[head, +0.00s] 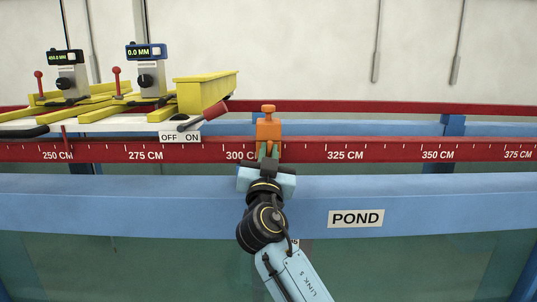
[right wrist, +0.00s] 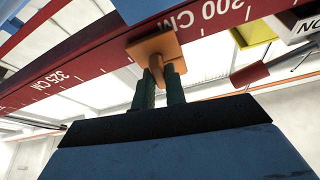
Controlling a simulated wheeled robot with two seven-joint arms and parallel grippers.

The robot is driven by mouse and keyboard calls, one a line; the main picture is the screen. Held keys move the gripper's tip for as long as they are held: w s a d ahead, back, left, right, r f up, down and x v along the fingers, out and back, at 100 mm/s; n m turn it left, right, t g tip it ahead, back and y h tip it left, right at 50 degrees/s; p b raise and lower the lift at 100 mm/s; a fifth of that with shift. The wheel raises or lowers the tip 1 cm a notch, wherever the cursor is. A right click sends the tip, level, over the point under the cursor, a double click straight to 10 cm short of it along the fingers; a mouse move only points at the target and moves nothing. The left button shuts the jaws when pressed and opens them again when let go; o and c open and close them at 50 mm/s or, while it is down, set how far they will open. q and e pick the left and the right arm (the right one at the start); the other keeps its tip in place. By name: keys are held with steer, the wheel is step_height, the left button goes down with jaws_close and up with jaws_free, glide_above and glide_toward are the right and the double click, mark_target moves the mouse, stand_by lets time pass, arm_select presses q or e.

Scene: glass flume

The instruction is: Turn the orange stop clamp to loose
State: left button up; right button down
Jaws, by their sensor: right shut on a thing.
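The orange stop clamp (head: 268,127) sits on the red rail just right of the 300 CM mark, with a small knob on its top. It also shows in the right wrist view (right wrist: 153,47), seen from below against the rail. My right gripper (head: 268,152) reaches up to the clamp's front from below. Its two dark green fingers (right wrist: 160,85) are shut on the lower part of the clamp. The fingers partly hide the gripped part, and I cannot tell from the marks whether the clamp is tight or loose. My left gripper is not in view.
The red rail (head: 400,149) with a centimetre scale runs across above the blue beam (head: 420,190) with a POND sign (head: 356,218). Left of the clamp is a yellow carriage (head: 205,92) with gauges and a red-handled OFF/ON lever (head: 214,111). The rail right of the clamp is clear.

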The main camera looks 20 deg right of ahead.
steer(key=shift+n, duration=0.5)
steer(key=shift+n+t+y, duration=0.4)
steer(key=shift+n+y, duration=0.3)
steer(key=shift+n, duration=0.2)
steer(key=shift+d+n+y+p, duration=0.1)
steer(key=shift+n+y+p, duration=0.5)
steer(key=shift+n, duration=0.6)
steer(key=n+y+p, duration=0.2)
steer(key=n, duration=0.2)
steer(key=shift+r, duration=0.15)
steer(key=n+y+p, duration=0.1)
steer(key=n, duration=0.3)
steer(key=shift+y+p, duration=0.4)
steer(key=shift+n+g+y, duration=0.3)
steer(key=shift+n+y, duration=0.3)
steer(key=shift+n, duration=0.5)
steer(key=shift+n+g+y, duration=0.6)
steer(key=shift+n+y, duration=0.1)
steer(key=shift+n, duration=1.6)
